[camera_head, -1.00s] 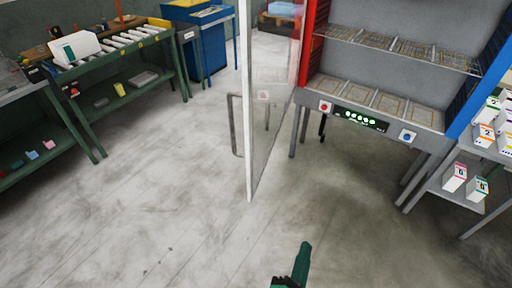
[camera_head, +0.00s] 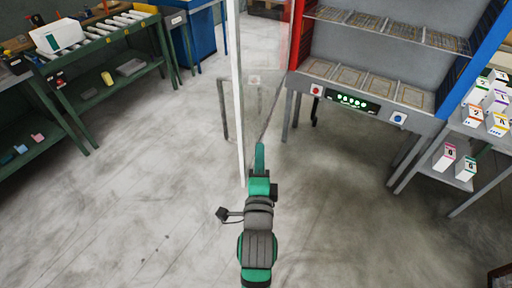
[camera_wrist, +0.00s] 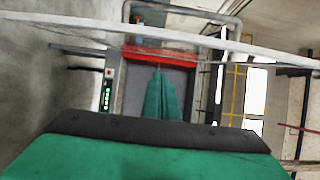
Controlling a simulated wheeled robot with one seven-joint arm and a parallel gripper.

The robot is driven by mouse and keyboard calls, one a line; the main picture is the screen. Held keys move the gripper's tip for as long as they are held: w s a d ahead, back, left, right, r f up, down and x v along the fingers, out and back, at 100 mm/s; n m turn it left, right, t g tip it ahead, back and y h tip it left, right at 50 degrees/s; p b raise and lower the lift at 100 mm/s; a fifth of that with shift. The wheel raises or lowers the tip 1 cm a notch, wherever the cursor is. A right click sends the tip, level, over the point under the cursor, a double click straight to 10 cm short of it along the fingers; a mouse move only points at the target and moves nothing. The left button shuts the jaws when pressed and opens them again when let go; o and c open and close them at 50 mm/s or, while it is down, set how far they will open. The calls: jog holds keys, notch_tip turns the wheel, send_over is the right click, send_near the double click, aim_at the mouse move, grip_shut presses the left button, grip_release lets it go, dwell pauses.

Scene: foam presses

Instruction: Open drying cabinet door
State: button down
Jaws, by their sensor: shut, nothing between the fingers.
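The drying cabinet (camera_head: 365,50) is grey with a red left post and a blue right post, and its racks are in open view. Its clear door (camera_head: 262,75) stands swung out from the red post, with a pale free edge (camera_head: 237,100) toward me. A grey bar handle (camera_head: 224,110) is on the door's left face. My green gripper (camera_head: 259,158) is shut and empty, just right of the free edge's lower part; I cannot tell whether they touch. In the wrist view, the shut fingers (camera_wrist: 161,95) point toward the red-framed cabinet, with the door's edge (camera_wrist: 190,38) crossing above.
A control panel (camera_head: 350,103) with red and blue buttons runs under the racks. A shelf stand with small boxes (camera_head: 443,157) is at the right. A green roller bench (camera_head: 110,50) and a blue cabinet (camera_head: 197,40) stand at the left. Floor between is clear.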

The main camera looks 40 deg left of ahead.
jog(key=w+a, duration=0.5)
jog(key=a, duration=0.3)
jog(key=shift+w+a, duration=0.2)
jog(key=shift+a, duration=0.2)
